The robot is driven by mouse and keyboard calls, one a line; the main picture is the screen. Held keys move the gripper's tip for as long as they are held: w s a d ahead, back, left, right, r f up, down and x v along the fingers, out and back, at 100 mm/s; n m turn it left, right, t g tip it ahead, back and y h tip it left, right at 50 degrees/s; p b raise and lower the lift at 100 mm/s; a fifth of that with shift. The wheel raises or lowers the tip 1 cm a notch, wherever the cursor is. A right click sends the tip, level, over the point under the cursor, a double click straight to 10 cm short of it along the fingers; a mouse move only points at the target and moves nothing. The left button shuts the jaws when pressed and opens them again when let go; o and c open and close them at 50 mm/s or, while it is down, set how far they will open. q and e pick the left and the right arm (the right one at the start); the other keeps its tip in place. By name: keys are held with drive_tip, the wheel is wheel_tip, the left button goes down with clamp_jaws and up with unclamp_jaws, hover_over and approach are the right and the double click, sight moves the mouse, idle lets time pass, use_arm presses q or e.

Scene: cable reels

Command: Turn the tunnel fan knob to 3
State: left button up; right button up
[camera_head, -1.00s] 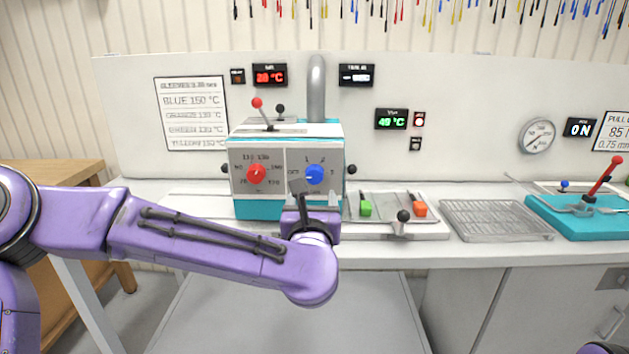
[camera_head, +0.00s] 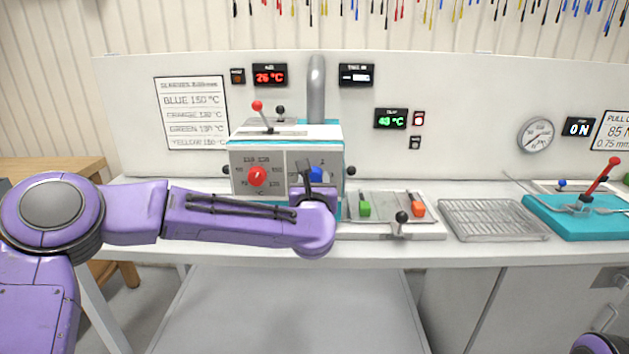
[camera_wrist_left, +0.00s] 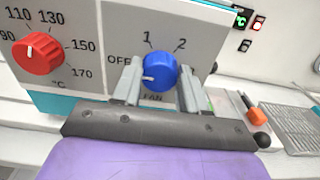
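The blue fan knob (camera_wrist_left: 160,72) is on the grey front panel of the turquoise and white box, right of a red temperature knob (camera_wrist_left: 38,54). It is partly hidden in the head view (camera_head: 316,174). In the left wrist view its dial shows OFF, 1, 2 and FAN; no 3 is visible there. The knob's white mark points left, near OFF. My left gripper (camera_wrist_left: 160,68) is open, its two fingers on either side of the knob in that view. I cannot tell whether they touch it. The left gripper also shows in the head view (camera_head: 309,172). My right gripper is out of view.
The box (camera_head: 285,131) has a red-tipped lever (camera_head: 257,106) on top and a pipe (camera_head: 316,90) behind.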

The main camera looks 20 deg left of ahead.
use_arm(q)
drive_tip(key=shift+c, duration=1.3)
